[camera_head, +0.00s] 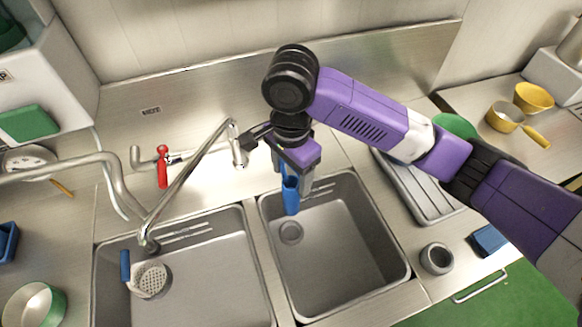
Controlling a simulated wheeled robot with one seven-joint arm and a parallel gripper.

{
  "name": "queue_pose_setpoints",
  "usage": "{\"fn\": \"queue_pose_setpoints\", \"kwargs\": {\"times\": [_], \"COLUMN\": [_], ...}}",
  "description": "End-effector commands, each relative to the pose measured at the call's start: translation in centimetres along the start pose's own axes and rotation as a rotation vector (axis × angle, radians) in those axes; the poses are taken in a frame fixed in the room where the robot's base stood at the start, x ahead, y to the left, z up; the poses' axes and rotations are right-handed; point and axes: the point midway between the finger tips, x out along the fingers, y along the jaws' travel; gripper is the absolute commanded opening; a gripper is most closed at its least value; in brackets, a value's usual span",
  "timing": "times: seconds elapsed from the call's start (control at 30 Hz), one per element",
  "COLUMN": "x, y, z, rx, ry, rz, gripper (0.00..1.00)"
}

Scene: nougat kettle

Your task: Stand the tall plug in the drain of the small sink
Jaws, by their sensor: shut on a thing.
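My gripper (293,179) hangs over the back part of the right-hand sink, pointing down. It is shut on a tall blue plug (291,200), whose upper part is partly hidden by the gripper. The plug looks roughly upright, with its lower end in the air. The right-hand sink (345,262), the smaller of the two, is empty. Its round drain (291,233) is near the back left of the floor and shows just below the plug in the picture. The exact height of the plug above the drain cannot be told.
A bigger sink (215,275) lies to the left, with a blue-handled strainer (150,279) in it. A bent steel faucet (190,175) reaches up just left of my gripper. A grey ribbed tray (425,195) and a grey cup (437,258) stand right of the small sink.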

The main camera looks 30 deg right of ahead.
Motion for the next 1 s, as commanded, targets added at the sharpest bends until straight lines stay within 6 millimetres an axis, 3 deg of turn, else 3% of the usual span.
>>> {"fn": "queue_pose_setpoints", "kwargs": {"times": [1.0], "x": [6.4], "y": [0.0], "z": [0.0], "rx": [0.0], "ry": [0.001], "rz": [0.001], "gripper": [0.0]}}
